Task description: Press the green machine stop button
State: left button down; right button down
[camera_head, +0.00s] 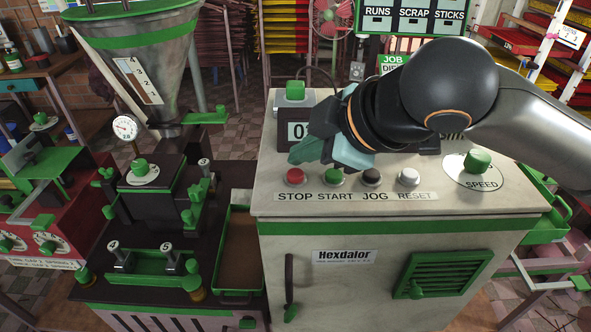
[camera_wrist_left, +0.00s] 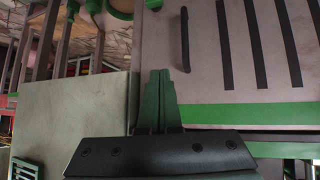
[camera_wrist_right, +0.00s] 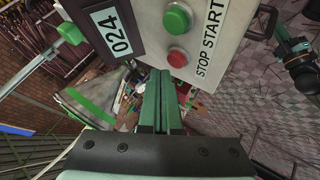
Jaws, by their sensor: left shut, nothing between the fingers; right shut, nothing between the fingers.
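The red STOP button (camera_head: 295,176) is at the left end of a labelled row on the sloped top of the cream and green machine (camera_head: 390,230). The green START button (camera_head: 333,177) is beside it on the right. My right gripper (camera_head: 294,157) is shut and empty, its fingertips just behind and above the STOP button, with no contact visible. In the right wrist view the shut fingers (camera_wrist_right: 160,74) point just below the STOP button (camera_wrist_right: 177,58), with START (camera_wrist_right: 177,18) farther up. My left gripper (camera_wrist_left: 158,76) is shut and empty by the machine's lower body.
The black JOG (camera_head: 371,177) and white RESET (camera_head: 409,177) buttons continue the row. A display box (camera_head: 298,128) with a green top knob stands behind STOP. The SPEED knob (camera_head: 477,161) is at the right. A hopper machine (camera_head: 150,215) stands at the left.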

jog(key=shift+f, duration=0.1)
dwell(0.6)
jog(key=shift+f, duration=0.35)
jog(key=shift+f, duration=0.55)
dwell(0.6)
dwell(0.3)
jog(key=shift+r+p, duration=0.95)
jog(key=shift+p, duration=0.1)
notch_tip(320, 180, up, 5)
jog(key=p, duration=0.5)
jog(key=shift+p, duration=0.3)
